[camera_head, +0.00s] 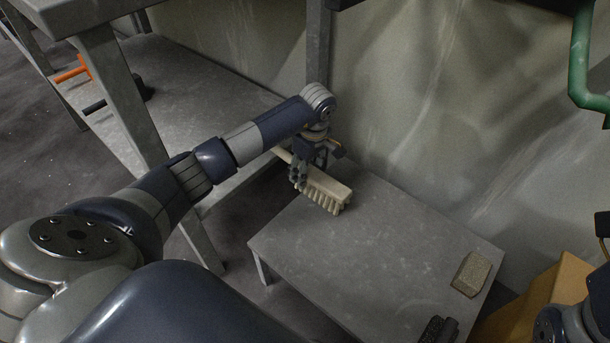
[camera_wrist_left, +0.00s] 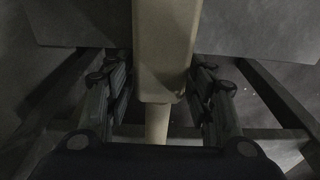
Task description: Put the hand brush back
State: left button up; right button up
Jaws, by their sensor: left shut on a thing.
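The hand brush (camera_head: 328,187) has a pale wooden block with light bristles facing down and a handle running back to the upper left. My left gripper (camera_head: 299,178) is shut on it near where the handle meets the block. The brush is over the far left part of the low grey table (camera_head: 340,250); I cannot tell whether its bristles touch the top. In the left wrist view, the pale brush (camera_wrist_left: 163,50) lies between the two fingers (camera_wrist_left: 160,98). Part of my right arm shows at the lower right edge of the head view, its fingers not visible.
A grey-brown block (camera_head: 471,274) lies at the table's right side. A dark object (camera_head: 438,330) is at the near edge, partly cut off. A tan box (camera_head: 545,300) stands at right. A grey shelf (camera_head: 185,85) is at left, a wall behind. The table's middle is clear.

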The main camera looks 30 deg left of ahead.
pick_arm(q)
jog(key=shift+f, duration=0.15)
jog(key=shift+f, duration=0.2)
jog(key=o, duration=1.1)
